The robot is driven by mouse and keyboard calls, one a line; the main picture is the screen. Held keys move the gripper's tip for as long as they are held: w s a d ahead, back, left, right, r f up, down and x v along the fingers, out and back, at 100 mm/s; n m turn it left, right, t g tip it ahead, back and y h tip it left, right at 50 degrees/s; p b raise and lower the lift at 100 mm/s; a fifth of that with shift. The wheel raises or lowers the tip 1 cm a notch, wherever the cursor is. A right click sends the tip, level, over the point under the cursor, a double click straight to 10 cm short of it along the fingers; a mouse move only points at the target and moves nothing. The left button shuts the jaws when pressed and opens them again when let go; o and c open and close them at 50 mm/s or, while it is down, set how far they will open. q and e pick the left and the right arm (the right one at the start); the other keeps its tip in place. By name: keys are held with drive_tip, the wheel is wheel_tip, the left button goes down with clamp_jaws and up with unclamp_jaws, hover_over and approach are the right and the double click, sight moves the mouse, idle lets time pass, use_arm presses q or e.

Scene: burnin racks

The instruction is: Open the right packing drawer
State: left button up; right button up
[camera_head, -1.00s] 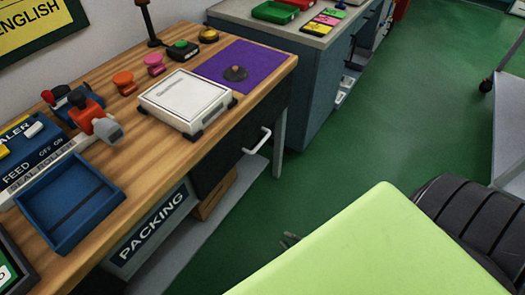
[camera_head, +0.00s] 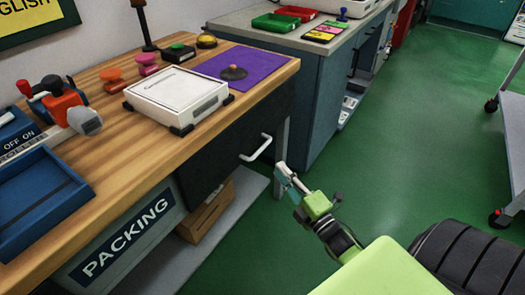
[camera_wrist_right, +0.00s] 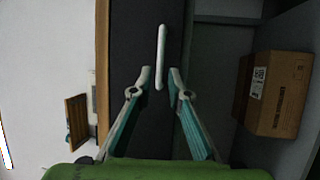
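The right packing drawer (camera_head: 222,150) has a dark front under the wooden packing table and looks closed. Its white bar handle (camera_head: 257,147) sticks out from the front. In the right wrist view the handle (camera_wrist_right: 160,57) stands just ahead of my fingertips, in line with the gap between them. My right gripper (camera_head: 285,178) is open and empty, a little below and to the right of the handle in the head view. In the right wrist view its two fingers (camera_wrist_right: 159,80) are apart, one on each side of the handle's near end. My left gripper is not in view.
A cardboard box (camera_head: 207,212) sits on the shelf below the drawer. A white scale-like device (camera_head: 177,95) and a purple mat (camera_head: 232,68) lie on the tabletop.

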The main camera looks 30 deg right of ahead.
sight(263, 147)
drive_tip(key=w, duration=0.3)
drive_tip(key=w+r+b, duration=0.1)
drive_tip(key=w, duration=0.7)
drive_tip(key=shift+r, duration=0.35)
clamp_jaws()
